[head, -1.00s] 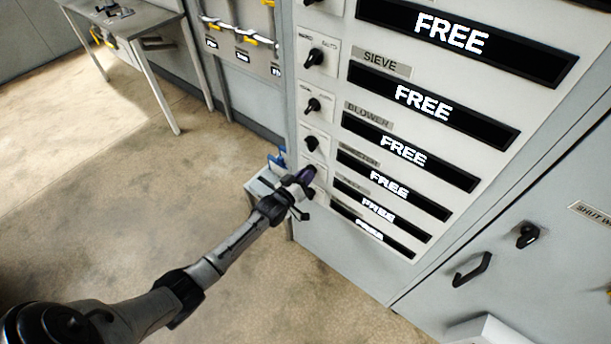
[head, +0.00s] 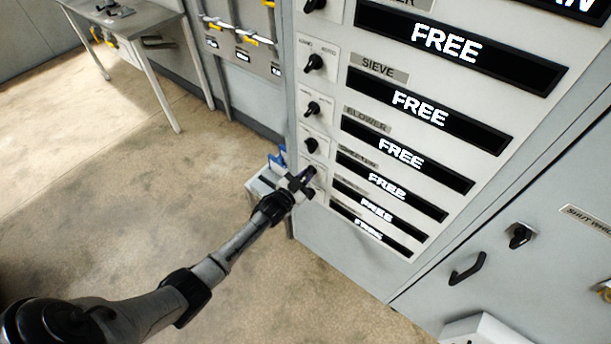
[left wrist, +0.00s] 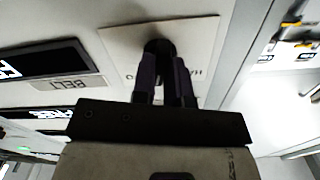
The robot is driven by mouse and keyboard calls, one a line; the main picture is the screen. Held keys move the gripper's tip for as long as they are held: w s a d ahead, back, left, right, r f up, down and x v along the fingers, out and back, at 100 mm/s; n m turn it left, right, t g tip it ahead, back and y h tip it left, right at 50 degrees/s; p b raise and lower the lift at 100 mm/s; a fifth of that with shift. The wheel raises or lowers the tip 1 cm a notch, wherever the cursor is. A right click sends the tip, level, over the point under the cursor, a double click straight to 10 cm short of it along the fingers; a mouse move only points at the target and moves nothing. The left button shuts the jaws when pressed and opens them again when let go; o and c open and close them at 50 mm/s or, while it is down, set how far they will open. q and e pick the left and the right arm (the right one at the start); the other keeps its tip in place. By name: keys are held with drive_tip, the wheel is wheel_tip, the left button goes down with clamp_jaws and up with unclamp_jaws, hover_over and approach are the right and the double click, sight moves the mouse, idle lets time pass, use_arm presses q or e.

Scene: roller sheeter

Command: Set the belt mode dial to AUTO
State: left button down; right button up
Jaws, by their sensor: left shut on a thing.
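The belt mode dial (left wrist: 159,46) is a dark knob on a pale plate (left wrist: 200,34), beside a label reading BELT (left wrist: 68,84) in the left wrist view. That view shows the plate's lettering upside down and partly covered. My left gripper (head: 305,178) is at the dial in the lower dial column in the head view. Its two dark purple fingers (left wrist: 163,72) are shut on the dial knob in the left wrist view. The fingers hide most of the knob, so I cannot tell where it points. My right gripper is not in view.
Similar dials, such as the sieve dial (head: 313,63) and the blower dial (head: 312,108), stand above in the same column. Lit FREE displays (head: 420,108) run to their right. A cabinet handle (head: 468,268) is at lower right. The floor (head: 120,210) at left is clear.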

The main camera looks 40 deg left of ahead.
use_arm(q)
drive_tip(key=shift+m, duration=1.5)
drive_tip(key=c, duration=1.1)
unclamp_jaws()
drive_tip(key=shift+c, duration=0.2)
